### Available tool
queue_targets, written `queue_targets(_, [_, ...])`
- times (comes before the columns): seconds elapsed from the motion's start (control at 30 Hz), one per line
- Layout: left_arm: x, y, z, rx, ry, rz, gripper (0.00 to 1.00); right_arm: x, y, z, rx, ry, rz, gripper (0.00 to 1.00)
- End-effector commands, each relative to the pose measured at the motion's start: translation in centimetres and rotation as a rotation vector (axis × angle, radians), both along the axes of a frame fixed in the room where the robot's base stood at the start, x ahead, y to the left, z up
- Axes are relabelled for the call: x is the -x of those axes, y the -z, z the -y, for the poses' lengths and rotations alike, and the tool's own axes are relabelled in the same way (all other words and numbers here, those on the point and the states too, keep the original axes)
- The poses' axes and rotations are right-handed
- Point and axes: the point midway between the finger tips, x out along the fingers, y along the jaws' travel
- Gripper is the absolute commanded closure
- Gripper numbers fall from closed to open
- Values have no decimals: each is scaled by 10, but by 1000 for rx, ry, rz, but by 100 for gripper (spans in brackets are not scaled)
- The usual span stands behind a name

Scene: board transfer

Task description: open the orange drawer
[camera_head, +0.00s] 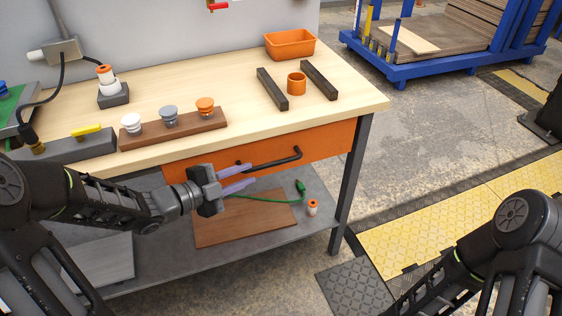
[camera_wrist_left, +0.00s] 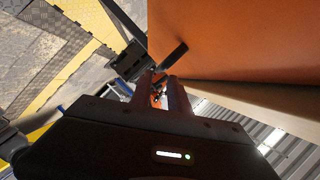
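The orange drawer (camera_head: 325,142) sits under the wooden tabletop, its front looking flush with the bench. Its dark bar handle (camera_head: 276,162) runs along the front, and a dark handle post (camera_wrist_left: 174,54) stands out from the orange face in the left wrist view. My left gripper (camera_head: 251,175) is open, its two pale purple fingers apart, just in front of the handle's left end. In the left wrist view the fingers (camera_wrist_left: 170,92) point toward the handle. I cannot tell whether they touch it or the bar lies between them. My right gripper is out of view; only the right arm shows.
The wooden tabletop (camera_head: 225,80) holds an orange bin (camera_head: 290,45), two dark bars, an orange cup (camera_head: 297,84) and a brown board (camera_head: 174,130) with three knobs. A lower shelf (camera_head: 165,262) carries a brown panel (camera_head: 250,218). A bench leg (camera_head: 350,185) stands right of the drawer.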

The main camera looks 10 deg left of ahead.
Motion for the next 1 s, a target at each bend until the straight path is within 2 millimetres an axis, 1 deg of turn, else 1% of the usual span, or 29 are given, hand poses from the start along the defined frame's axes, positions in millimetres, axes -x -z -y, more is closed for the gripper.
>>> queue_targets(0.43, [0, -1, 0, -7, 5, 6, 78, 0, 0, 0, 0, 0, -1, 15])
queue_targets(0.57, [-3, 1, 2, -6, 6, 5, 78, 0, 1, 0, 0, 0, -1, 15])
queue_targets(0.77, [-19, 6, 16, -5, 7, 5, 78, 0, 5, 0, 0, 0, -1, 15])
queue_targets(1.0, [-48, 14, 38, -5, 7, 5, 78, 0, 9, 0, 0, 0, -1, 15])
